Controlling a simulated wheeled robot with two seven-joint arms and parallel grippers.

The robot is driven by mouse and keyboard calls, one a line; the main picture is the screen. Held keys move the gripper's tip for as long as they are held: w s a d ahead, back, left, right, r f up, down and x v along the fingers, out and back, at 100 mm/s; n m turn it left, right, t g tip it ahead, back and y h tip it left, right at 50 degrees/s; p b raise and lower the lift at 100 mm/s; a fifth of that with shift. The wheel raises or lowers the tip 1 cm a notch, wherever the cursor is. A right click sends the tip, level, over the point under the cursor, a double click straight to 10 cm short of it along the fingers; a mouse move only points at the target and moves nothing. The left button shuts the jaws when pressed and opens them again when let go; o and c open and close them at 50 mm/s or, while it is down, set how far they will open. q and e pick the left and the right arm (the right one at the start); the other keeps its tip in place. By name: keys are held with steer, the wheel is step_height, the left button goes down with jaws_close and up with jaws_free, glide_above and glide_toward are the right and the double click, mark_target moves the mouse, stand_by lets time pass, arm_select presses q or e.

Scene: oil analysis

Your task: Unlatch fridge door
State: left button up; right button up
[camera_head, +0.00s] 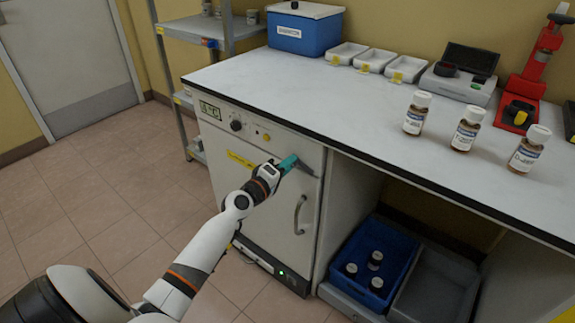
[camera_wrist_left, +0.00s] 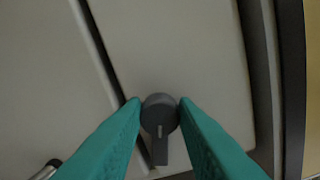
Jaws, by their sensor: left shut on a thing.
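The fridge (camera_head: 268,205) is a pale cabinet under the worktop, and its door looks closed. A curved grey handle (camera_head: 299,215) is on the right part of the door. My left gripper (camera_head: 291,161) is at the upper right of the door, and its teal fingers are shut on the dark grey latch. In the left wrist view the latch (camera_wrist_left: 160,115) has a round knob between the fingertips and a short lever pointing down in the picture. The left gripper (camera_wrist_left: 160,108) touches it from both sides. My right gripper is not in view.
The white worktop (camera_head: 300,95) is above the fridge, with several brown bottles (camera_head: 467,128) and small white trays (camera_head: 375,60) on it. The tiled floor (camera_head: 100,195) at left is clear.

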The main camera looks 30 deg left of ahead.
arm_select(q)
steer(key=shift+f+n, duration=0.1)
steer(key=shift+n, duration=1.6)
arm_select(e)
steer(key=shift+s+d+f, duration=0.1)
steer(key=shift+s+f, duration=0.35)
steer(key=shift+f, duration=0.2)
arm_select(q)
steer(key=shift+n, duration=0.3)
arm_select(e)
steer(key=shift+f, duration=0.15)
arm_select(q)
steer(key=o, duration=1)
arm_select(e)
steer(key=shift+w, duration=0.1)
arm_select(q)
steer(key=shift+s, duration=0.15)
